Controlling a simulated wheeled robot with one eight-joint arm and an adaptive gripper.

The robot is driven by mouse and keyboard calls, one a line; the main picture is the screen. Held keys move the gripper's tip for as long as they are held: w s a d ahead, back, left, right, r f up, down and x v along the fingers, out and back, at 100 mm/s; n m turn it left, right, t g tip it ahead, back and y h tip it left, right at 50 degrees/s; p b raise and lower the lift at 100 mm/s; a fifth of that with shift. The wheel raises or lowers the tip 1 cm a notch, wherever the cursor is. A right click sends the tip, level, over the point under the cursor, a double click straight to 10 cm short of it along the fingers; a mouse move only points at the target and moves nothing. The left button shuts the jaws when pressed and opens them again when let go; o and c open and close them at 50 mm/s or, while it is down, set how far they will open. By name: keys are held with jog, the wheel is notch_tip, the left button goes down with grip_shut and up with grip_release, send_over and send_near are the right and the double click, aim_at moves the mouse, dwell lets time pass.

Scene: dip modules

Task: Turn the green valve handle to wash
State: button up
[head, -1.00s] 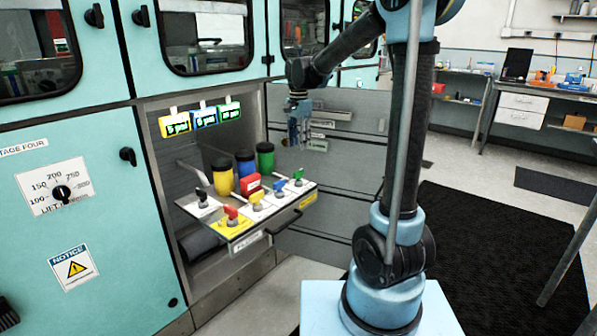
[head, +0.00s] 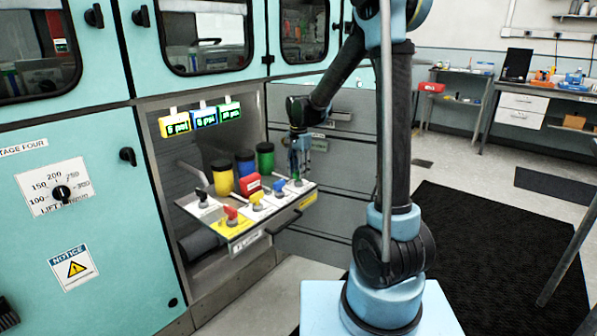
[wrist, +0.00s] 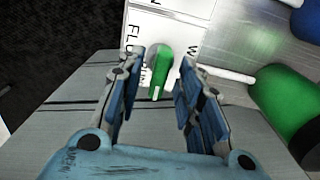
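The green valve handle (wrist: 162,68) stands on a white label plate (wrist: 143,22) in the wrist view. Its length runs nearly straight up and down in that picture, tilted slightly. Partly cut-off lettering shows on both sides, "FLU" to the left and a "W" to the right. My gripper (wrist: 159,62) is open, with one blue-padded finger on each side of the handle and gaps visible between. In the head view my gripper (head: 300,168) hangs over the right end of the valve panel (head: 240,241) and mostly hides the green handle there.
Red (head: 231,213), yellow (head: 257,198) and blue (head: 279,185) handles stand in a row left of my gripper. Yellow (head: 222,180), blue (head: 245,165) and green (head: 265,160) canisters stand behind them. A cabinet wall is close on the right.

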grip_shut()
jog(key=shift+n, duration=0.3)
jog(key=n, duration=0.3)
jog(key=shift+n, duration=0.4)
jog(key=n, duration=1.3)
jog(key=shift+n, duration=0.4)
